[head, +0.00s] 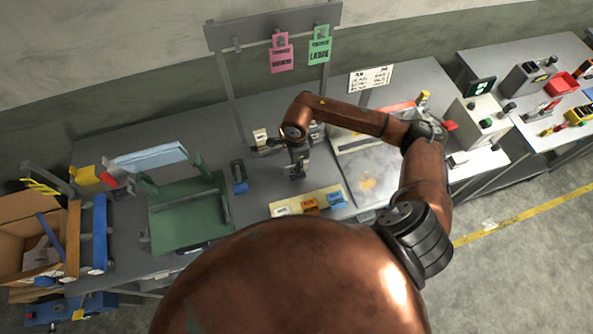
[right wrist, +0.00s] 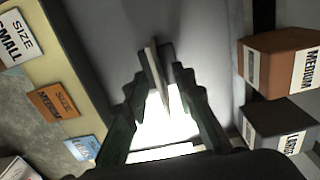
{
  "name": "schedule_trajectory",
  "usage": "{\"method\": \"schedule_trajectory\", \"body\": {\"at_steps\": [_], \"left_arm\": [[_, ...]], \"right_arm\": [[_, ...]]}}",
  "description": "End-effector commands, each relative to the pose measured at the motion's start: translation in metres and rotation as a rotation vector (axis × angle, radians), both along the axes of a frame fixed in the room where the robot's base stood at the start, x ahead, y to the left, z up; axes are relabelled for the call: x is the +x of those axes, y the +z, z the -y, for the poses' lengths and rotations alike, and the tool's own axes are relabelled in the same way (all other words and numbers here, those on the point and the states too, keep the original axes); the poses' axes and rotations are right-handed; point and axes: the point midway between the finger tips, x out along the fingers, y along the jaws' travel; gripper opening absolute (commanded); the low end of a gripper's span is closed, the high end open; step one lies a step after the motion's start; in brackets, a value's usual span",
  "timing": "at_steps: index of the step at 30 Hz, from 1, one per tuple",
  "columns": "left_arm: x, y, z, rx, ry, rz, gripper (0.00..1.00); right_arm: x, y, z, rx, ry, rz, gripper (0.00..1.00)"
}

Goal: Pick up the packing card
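My right gripper (head: 298,170) points down over the grey bench, behind the yellow strip of size cards. In the right wrist view the same gripper (right wrist: 161,80) has its two dark fingers apart. A thin, pale upright piece (right wrist: 157,78), seen edge-on, stands between them, with a dark block (right wrist: 167,52) at its far end. It may be the packing card; its face is hidden, and I cannot tell whether a finger touches it. In the head view the arm hides most of this spot. My left gripper is not in view.
Size cards lie on a yellow strip (head: 282,211). Brown MEDIUM (right wrist: 283,58) and grey LARGE (right wrist: 280,124) blocks stand right of the gripper in the wrist view. Pink (head: 281,53) and green (head: 320,45) tags hang behind. A green fixture (head: 185,222) stands left.

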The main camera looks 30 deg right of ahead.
Motion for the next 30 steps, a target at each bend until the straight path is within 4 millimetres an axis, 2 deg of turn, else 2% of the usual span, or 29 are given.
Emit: {"method": "schedule_trajectory", "body": {"at_steps": [22,30], "left_arm": [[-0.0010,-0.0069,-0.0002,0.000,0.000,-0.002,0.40],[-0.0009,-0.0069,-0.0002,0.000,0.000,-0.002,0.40]], "right_arm": [[0.0001,-0.0035,-0.0001,0.000,0.000,0.000,0.24],[0.0001,-0.0035,-0.0001,0.000,0.000,0.000,0.05]]}}
